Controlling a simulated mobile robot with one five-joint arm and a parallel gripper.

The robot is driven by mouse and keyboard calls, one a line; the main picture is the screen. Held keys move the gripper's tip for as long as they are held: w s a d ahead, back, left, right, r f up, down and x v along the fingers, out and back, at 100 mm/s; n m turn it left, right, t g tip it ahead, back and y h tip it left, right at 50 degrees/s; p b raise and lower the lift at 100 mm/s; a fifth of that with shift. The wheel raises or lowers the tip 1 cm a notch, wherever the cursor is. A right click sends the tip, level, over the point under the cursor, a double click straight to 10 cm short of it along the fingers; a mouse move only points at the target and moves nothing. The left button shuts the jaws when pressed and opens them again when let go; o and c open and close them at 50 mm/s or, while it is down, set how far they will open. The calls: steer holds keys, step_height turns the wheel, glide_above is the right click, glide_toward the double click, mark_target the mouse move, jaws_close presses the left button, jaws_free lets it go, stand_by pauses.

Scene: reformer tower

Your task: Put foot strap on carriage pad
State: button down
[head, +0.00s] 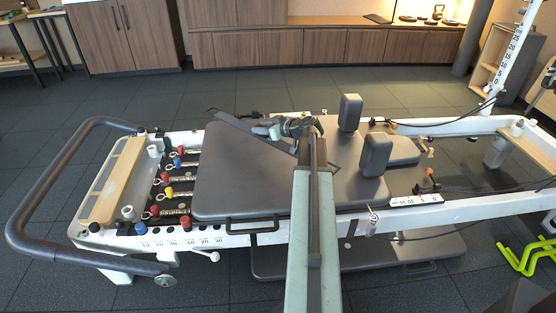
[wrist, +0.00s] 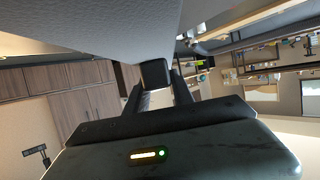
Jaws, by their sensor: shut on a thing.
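The carriage pad (head: 235,185) is a wide grey cushion on the reformer frame in the head view. My gripper (head: 283,127) is over the pad's far right part, with my arm reaching in from the front. It is shut on a dark strip, which I take as the foot strap (head: 237,122), slanting across the pad's far edge. I cannot tell whether the strap touches the pad. In the wrist view, a black piece (wrist: 155,74) sits between the fingers of my gripper (wrist: 157,90). A grey surface fills the top left there, probably the pad.
Two upright grey shoulder blocks (head: 349,112) and (head: 375,155) and a grey headrest (head: 397,148) stand right of my gripper. Coloured springs (head: 172,192) and a curved foot bar (head: 45,190) are at left. Wooden cabinets (head: 330,46) line the back wall.

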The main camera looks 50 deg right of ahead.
steer(key=a+f+b, duration=0.1)
steer(key=a+f, duration=0.1)
steer(key=a, duration=0.1)
steer(key=a+f+b, duration=0.1)
steer(key=a, duration=0.2)
steer(key=a+f+b, duration=0.2)
steer(key=a, duration=0.1)
steer(key=shift+w+a+f, duration=0.1)
steer(key=shift+a+f, duration=0.05)
steer(key=shift+f, duration=0.2)
steer(key=shift+a, duration=0.25)
steer(key=shift+w+r, duration=0.1)
steer(key=b, duration=0.1)
glide_above(278, 154)
steer(key=shift+w+a+f, duration=0.35)
steer(key=shift+w+f, duration=0.05)
steer(key=shift+f, duration=0.3)
steer(key=shift+s+d, duration=0.2)
steer(key=shift+d, duration=0.25)
step_height(278, 154, down, 4)
steer(key=b, duration=0.4)
steer(key=shift+r, duration=0.25)
steer(key=shift+f, duration=0.15)
steer(key=c, duration=1.1)
jaws_free()
